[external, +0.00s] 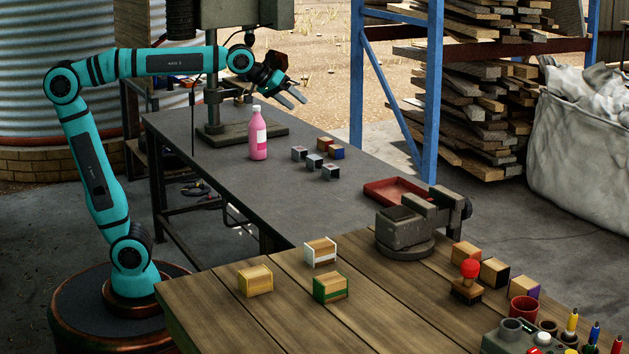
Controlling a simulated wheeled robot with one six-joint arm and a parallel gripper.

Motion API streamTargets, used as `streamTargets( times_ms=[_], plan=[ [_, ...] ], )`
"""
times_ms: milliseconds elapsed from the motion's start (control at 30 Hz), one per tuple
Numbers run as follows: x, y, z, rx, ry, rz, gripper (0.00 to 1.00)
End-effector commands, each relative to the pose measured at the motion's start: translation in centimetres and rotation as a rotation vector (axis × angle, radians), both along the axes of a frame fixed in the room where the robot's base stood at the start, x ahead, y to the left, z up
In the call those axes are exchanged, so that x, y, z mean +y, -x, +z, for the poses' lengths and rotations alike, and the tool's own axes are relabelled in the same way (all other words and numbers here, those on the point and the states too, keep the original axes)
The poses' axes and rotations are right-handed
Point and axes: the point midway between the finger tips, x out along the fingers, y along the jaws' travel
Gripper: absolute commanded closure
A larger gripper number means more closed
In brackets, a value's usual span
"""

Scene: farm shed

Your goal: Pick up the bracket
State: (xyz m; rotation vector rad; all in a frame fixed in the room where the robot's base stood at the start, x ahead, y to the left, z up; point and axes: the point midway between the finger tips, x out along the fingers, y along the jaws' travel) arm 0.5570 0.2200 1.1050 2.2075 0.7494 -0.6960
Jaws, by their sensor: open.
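My gripper (292,98) is open and empty. It is above the far part of the grey metal table (215,190), up and to the right of the pink bottle (258,138), with its fingers pointing down to the right. Several small cube-like pieces stand in a group on this table, among them a grey one (299,153), a red-topped one (324,144) and another grey one (330,172). I cannot tell at this size which thing, if any, is the bracket.
A red tray (397,201) and a vise (405,232) are to the right. The wooden table (215,310) in front holds several wooden blocks (331,287), a red-knobbed stamp (467,283) and a red cup (523,310). A machine column (211,75) stands behind the bottle.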

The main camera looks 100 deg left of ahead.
Motion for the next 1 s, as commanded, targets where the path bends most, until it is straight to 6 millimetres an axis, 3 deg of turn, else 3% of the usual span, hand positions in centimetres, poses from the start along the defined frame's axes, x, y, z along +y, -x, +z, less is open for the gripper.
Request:
streamTargets(
  times_ms=[33,233,500,767,1000],
  plan=[
    [1.8,-0.7,-0.5,0.023,0.033,0.044,0.36],
    [8.5,-2.5,-2.4,0.105,0.176,0.224,0.36],
    [18.0,-3.4,-5.7,0.205,0.361,0.483,0.36],
    [27.4,-2.4,-9.6,0.291,0.532,0.749,0.36],
    [35.8,0.1,-13.8,0.368,0.681,1.002,0.36]
  ],
)
